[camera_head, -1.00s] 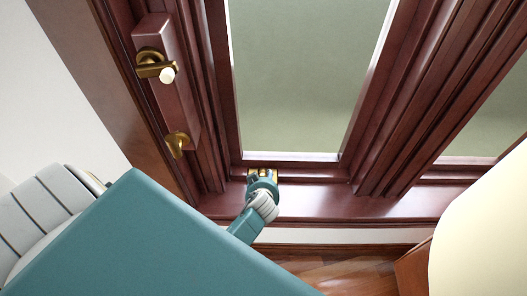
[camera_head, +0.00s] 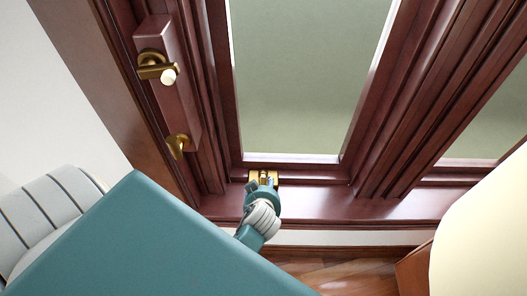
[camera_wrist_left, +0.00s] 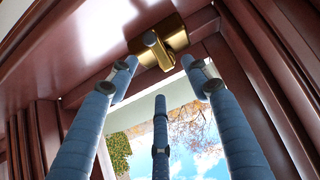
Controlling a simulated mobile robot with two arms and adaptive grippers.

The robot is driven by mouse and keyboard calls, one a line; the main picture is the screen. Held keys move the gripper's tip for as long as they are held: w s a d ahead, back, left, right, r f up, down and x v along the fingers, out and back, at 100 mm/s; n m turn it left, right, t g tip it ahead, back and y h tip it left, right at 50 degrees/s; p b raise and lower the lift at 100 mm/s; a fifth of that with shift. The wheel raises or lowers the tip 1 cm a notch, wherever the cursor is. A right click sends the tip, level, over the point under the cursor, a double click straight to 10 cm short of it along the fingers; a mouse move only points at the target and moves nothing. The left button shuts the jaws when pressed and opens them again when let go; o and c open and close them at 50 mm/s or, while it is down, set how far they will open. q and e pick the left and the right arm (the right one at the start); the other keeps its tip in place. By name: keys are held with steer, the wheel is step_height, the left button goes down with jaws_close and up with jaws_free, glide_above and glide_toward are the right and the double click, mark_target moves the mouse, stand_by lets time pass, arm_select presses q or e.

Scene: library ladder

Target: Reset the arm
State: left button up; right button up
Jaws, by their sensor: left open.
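My left gripper (camera_head: 261,186) is at the bottom rail of the wooden window, just in front of a gold latch (camera_head: 265,175). In the left wrist view its blue padded fingers (camera_wrist_left: 160,76) are spread apart and hold nothing. The gold latch (camera_wrist_left: 158,43) with its small lever shows just beyond the fingertips, and I see no finger closed on it. My right gripper is in neither view.
A gold handle (camera_head: 157,68) and a smaller gold knob (camera_head: 178,146) sit on the upright frame at left. The red-brown frame surrounds the glass pane (camera_head: 300,80). A wooden floor (camera_head: 335,275) lies below.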

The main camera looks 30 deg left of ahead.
arm_select(q)
steer(key=s+d+r+m+g+h, duration=0.25)
steer(key=s+r+m, duration=0.2)
steer(key=s, duration=0.45)
steer(key=s+d+r+m+g+h, duration=0.2)
steer(key=s+d+r+m, duration=0.25)
steer(key=s, duration=0.45)
step_height(320, 180, down, 25)
steer(key=s+g, duration=0.1)
steer(key=s, duration=0.1)
steer(key=s+a+f+g, duration=0.1)
steer(key=s+a+f, duration=0.2)
steer(key=s+f, duration=1.4)
steer(key=shift+s+f, duration=0.2)
steer(key=shift+f, duration=0.05)
